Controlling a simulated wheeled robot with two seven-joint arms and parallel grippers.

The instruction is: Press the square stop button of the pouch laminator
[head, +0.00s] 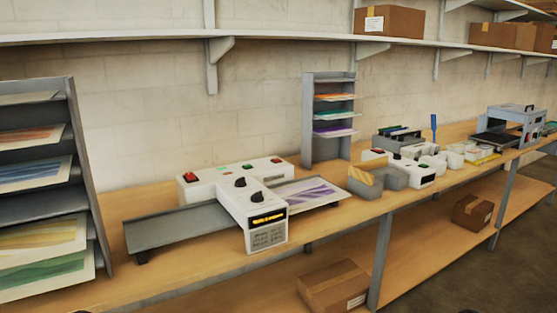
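A white laminator (203,190) stands on the wooden bench in the middle of the head view, with a grey tray (170,232) on its left. It has a red button (190,177) at its left end and small green spots on top. Black knobs and a lit yellow display (268,218) are on its front block. A sheet with purple streaks (307,192) lies at its right side. Another white machine (413,173) with a small red spot stands further right. I cannot tell the button shapes clearly. Neither of my grippers is in view.
A grey rack with printed sheets (84,165) stands at the left, and a smaller rack (308,120) stands behind the bench's middle. A grey-blue machine (518,122) is at the far right. Cardboard boxes (335,284) sit on the lower shelf and overhead. The bench's front edge is clear.

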